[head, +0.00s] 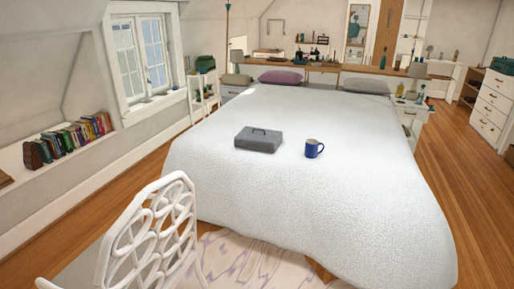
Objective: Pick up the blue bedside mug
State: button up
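A blue mug (311,149) stands upright on the white bedspread of the large bed (300,215), near the middle of the bed. Its handle points to the right in the head view. A grey box with a handle on top (258,141) lies on the bed just left of the mug, with a gap between them. My gripper does not show in the head view, so I cannot see whether it holds anything.
A white openwork chair (150,238) stands at the front left, before the bed. A patterned rug (245,262) lies at the bed's foot. Nightstands flank the bed's head. Wooden floor (475,200) is clear on the right. A bookshelf niche (72,138) is in the left wall.

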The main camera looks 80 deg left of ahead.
aim_at(314, 149)
jog(key=u, duration=2.2)
jog(key=i, duration=2)
